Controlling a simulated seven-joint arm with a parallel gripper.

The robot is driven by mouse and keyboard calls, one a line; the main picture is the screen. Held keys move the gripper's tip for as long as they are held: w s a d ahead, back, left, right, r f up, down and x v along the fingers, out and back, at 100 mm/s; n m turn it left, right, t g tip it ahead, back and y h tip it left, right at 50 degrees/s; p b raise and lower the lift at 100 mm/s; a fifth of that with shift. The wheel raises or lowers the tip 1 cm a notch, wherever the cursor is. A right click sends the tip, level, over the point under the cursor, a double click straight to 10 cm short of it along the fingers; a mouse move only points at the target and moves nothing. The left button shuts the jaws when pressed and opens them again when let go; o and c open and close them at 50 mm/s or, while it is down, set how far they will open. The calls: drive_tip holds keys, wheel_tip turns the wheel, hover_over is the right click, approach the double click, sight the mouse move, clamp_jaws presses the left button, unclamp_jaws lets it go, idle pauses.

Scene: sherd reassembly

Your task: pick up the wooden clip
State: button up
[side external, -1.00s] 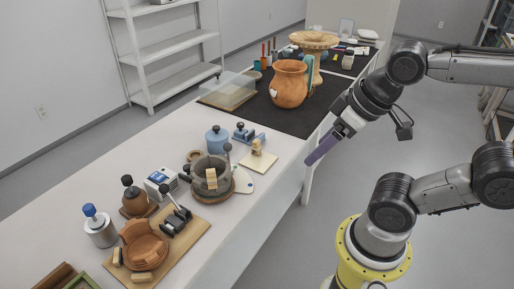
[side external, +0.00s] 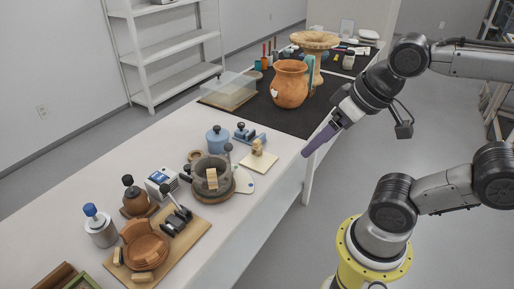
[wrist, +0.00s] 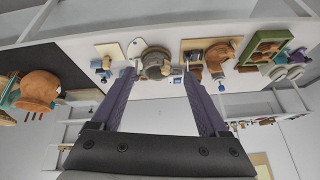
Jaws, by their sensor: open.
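A small pale wooden piece (side external: 212,178), which looks like the wooden clip, stands against the front of a grey round pot (side external: 217,168) on the white table. Another pale wooden piece (side external: 257,146) stands on a cream board (side external: 262,160) just behind; I cannot tell for certain which is the clip. My gripper (side external: 307,152) is off to the right of both, by the table's right edge, with purple fingers pointing down and left. In the wrist view my gripper (wrist: 159,72) is open and empty, the grey pot (wrist: 153,58) showing beyond the fingertips.
A terracotta jar (side external: 289,84) and a clear box (side external: 228,90) stand on the black mat behind. A brown board (side external: 187,242) with terracotta sherds and a black clamp lies at the front. Free floor lies right of the table.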

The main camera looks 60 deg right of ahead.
drive_tip(key=w+d+r+m, duration=0.3)
drive_tip(key=w+r+m, duration=0.4)
drive_tip(key=w, duration=0.5)
drive_tip(key=m+g, duration=0.6)
drive_tip(key=m, duration=0.3)
hover_over(257, 141)
wheel_tip(257, 141, down, 26)
wheel_tip(257, 141, down, 13)
